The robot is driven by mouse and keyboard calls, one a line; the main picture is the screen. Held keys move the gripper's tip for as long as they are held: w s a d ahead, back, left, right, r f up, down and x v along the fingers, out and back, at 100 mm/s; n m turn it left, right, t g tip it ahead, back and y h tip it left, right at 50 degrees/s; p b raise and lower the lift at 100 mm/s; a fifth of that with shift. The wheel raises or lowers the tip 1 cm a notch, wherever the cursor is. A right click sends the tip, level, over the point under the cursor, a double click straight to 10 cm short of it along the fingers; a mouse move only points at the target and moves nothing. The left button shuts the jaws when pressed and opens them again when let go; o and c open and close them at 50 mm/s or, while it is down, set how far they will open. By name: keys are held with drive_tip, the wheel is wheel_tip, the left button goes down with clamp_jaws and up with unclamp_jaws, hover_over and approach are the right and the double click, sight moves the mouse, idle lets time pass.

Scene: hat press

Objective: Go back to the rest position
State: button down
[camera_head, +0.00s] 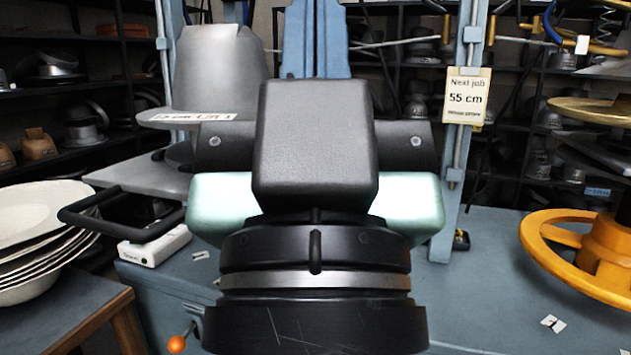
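My gripper (315,150) fills the middle of the picture, seen from behind as a dark block with pale green parts on both sides. Its fingers are hidden behind its own body, so I cannot see whether it is open or shut, or whether it holds anything. Behind it to the left is a grey metal hat form (222,72) with a wide brim and a printed label on the brim's front. The blue press frame (462,120) rises behind and to the right of my gripper. Whether my gripper touches anything is hidden.
A stack of pale felt-like discs (40,215) lies on a table at left. A black handle (90,215) and white box (155,245) are near it. An orange handwheel (560,250) stands at right. A card (466,95) reads "Next job 55 cm". The blue bench (485,290) is mostly clear at right.

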wheel_tip(320, 180, up, 23)
drive_tip(key=p, duration=2)
drive_tip(key=shift+p, duration=0.35)
